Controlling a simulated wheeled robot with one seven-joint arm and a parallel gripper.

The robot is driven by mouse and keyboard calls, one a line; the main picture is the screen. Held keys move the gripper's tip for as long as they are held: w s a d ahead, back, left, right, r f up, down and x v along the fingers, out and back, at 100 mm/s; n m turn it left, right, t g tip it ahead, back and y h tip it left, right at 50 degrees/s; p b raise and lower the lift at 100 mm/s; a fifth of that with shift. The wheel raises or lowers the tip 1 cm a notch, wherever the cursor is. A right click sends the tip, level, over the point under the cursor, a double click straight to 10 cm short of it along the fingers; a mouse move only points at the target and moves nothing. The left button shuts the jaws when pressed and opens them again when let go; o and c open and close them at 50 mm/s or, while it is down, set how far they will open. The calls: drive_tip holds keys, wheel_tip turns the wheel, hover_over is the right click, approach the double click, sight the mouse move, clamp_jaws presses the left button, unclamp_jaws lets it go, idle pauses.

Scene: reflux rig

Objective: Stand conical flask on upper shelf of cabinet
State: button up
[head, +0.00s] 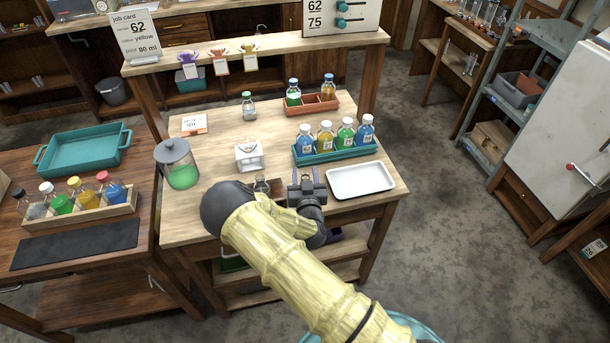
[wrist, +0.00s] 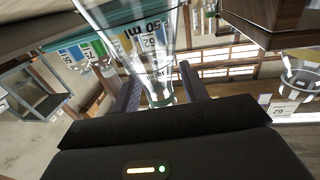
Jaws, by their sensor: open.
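A clear glass conical flask (wrist: 140,45) with a printed label reading "50 ml" fills the upper middle of the wrist view. Its narrow end lies between the two fingers of my gripper (wrist: 158,92), which is open around it; I cannot tell whether either finger touches it. In the head view my gripper (head: 306,186) is over the front of the wooden bench, left of the white tray. The flask is not clear there. A white cabinet (head: 567,115) with a red-tipped handle (head: 571,167) stands at the far right. Its shelves are not visible.
A teal rack (head: 337,154) of several capped bottles and a white tray (head: 361,180) sit close right of my gripper. A lidded jar (head: 178,163) and a small white stand (head: 249,155) are to its left. Open floor (head: 450,250) lies between bench and cabinet.

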drive_tip(key=shift+r, duration=0.2)
drive_tip(key=s+d+b, duration=0.1)
drive_tip(key=s+b, duration=0.2)
drive_tip(key=s, duration=0.9)
drive_tip(key=shift+d, duration=0.2)
drive_tip(key=shift+f, duration=0.1)
